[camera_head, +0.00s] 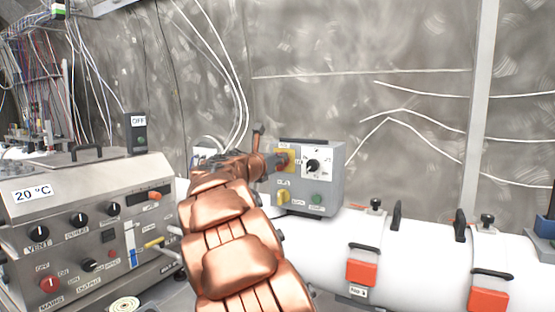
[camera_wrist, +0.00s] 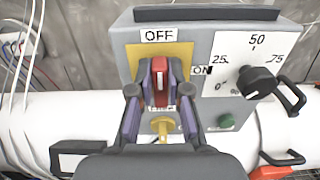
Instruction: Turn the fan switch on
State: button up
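The fan switch is a red rotary knob (camera_wrist: 160,82) on a yellow plate (camera_wrist: 186,54) on the front of a grey control box. A white mark on the knob points up toward the OFF label (camera_wrist: 159,36); an ON label (camera_wrist: 202,70) is to its right. My gripper (camera_wrist: 160,72) reaches the knob with one finger on each side of it. I cannot tell whether both fingers press on it. In the head view the grey box (camera_head: 325,190) stands beyond my arm, and my gripper (camera_head: 283,160) is at its yellow plate. The label below the knob is partly hidden.
A black dial (camera_wrist: 259,83) with a 0 to 100 scale sits right of the switch. A yellow knob (camera_wrist: 163,126) and a green button (camera_wrist: 226,121) are below. A white pipe (camera_head: 330,245) runs under the box. A metal control panel (camera_head: 90,215) is at left.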

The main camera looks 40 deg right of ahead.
grip_shut()
jog(key=shift+s+m, duration=0.1)
jog(key=shift+m, duration=0.2)
jog(key=m+b, duration=0.3)
jog(key=m, duration=0.1)
jog(key=s+f+m+b, duration=0.1)
jog(key=m+b, duration=0.3)
jog(key=m, duration=0.1)
jog(key=m+b, duration=0.3)
jog(key=m, duration=0.2)
jog(key=shift+s+d+f+b, duration=0.15)
jog(key=shift+d+f+b, duration=0.1)
jog(key=shift+b, duration=0.05)
jog(key=shift+m+b, duration=1.25)
jog(key=shift+m, duration=0.45)
jog(key=shift+r, duration=0.1)
